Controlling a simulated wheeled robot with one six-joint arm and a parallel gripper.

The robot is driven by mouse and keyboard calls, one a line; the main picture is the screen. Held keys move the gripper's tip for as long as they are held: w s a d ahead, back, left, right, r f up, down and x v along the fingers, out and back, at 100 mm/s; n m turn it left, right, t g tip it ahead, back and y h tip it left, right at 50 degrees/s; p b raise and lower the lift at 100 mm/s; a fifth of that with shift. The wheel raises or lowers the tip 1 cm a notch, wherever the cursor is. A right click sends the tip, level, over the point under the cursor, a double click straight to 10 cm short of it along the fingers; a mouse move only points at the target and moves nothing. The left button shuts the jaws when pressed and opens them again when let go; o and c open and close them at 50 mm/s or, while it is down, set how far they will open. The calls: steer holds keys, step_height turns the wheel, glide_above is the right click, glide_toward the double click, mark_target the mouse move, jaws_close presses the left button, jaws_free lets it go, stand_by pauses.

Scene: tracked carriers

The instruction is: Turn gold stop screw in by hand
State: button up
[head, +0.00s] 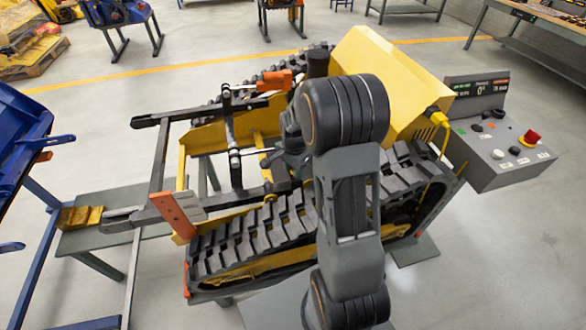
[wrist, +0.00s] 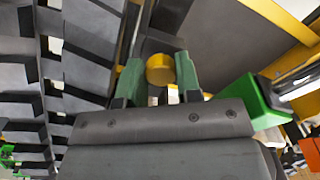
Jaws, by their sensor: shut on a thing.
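The gold stop screw (wrist: 160,66) shows in the wrist view as a round gold head between the two green fingertips. My gripper (wrist: 158,76) is shut on it, with one finger on each side of the head. The screw's shank is hidden, so I cannot tell how far in it sits. In the head view my arm covers the screw and most of the gripper. The tracked carrier there has a yellow body (head: 372,68) and a black rubber track (head: 262,236) on the near side.
Close right of the gripper is a green block (wrist: 252,98); the track (wrist: 85,50) is close on its left. A grey control box (head: 497,160) with a red button (head: 531,137) stands right of the carrier. A low bench (head: 120,215) stands left. Floor is clear front right.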

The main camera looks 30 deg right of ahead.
steer(key=shift+w+d+r+m, duration=0.1)
steer(key=shift+m, duration=0.8)
steer(key=shift+m, duration=0.3)
steer(key=shift+r+m, duration=0.1)
steer(key=shift+m, duration=0.4)
steer(key=m, duration=0.3)
steer(key=shift+d, duration=0.3)
steer(key=m, duration=0.4)
steer(key=shift+a, duration=0.1)
steer(key=shift+o, duration=0.3)
steer(key=shift+a+m, duration=0.15)
steer(key=shift+m, duration=0.45)
steer(key=o, duration=0.7)
